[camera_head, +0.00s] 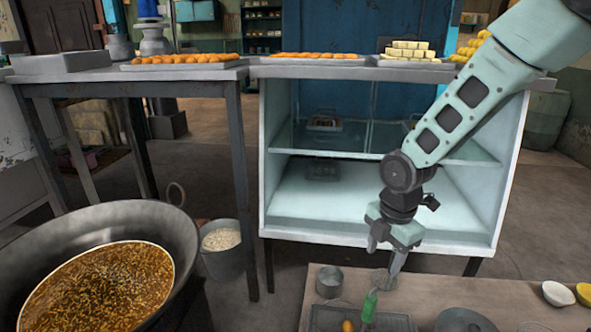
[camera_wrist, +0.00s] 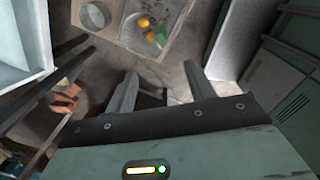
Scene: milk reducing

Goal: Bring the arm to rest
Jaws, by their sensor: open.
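My arm (camera_head: 450,110) reaches in from the upper right in the head view, pale green with dark joints. My gripper (camera_head: 384,266) hangs at its end, fingers pointing down and apart, with nothing between them. It is in front of the lower part of the white glass-shelved cabinet (camera_head: 350,232) and above the back edge of the low wooden table (camera_head: 440,289) in the picture. In the wrist view the two fingers of my gripper (camera_wrist: 160,72) are spread and empty, with floor beyond them.
A large wok (camera_head: 165,230) of brown liquid stands at left, beside a bucket (camera_head: 222,250). Sweets trays (camera_head: 185,62) line the counter.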

